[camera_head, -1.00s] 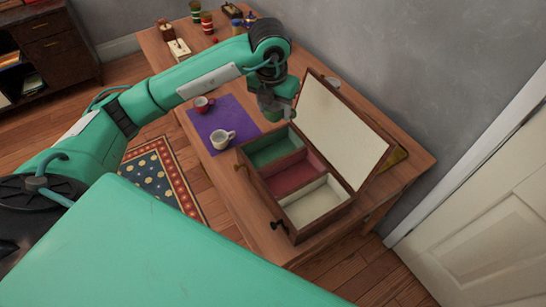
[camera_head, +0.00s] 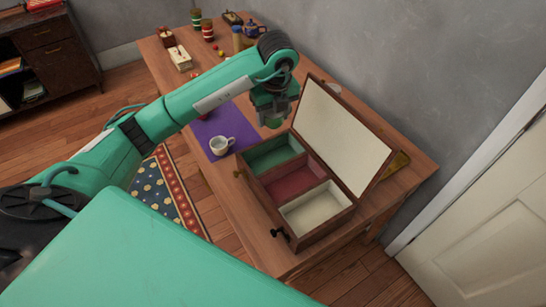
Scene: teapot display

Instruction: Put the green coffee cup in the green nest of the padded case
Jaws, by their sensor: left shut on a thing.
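My left gripper (camera_head: 275,112) is shut on the green coffee cup (camera_head: 274,121), which shows just below the fingers and is partly hidden by them. It hangs near the far-left end of the open padded case (camera_head: 327,234), close to the green nest (camera_head: 272,153). The gap between the cup and the nest is hard to judge. The green nest is empty, as are the red nest (camera_head: 298,181) and the cream nest (camera_head: 316,208). The case lid (camera_head: 342,134) stands raised on the wall side. My right gripper is not in view.
A white cup (camera_head: 220,145) stands on a purple mat (camera_head: 241,130) left of the case. A red cup (camera_head: 204,115) is mostly hidden behind my left arm. Several jars and small boxes (camera_head: 179,58) stand at the table's far end. The near table strip (camera_head: 240,207) is clear.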

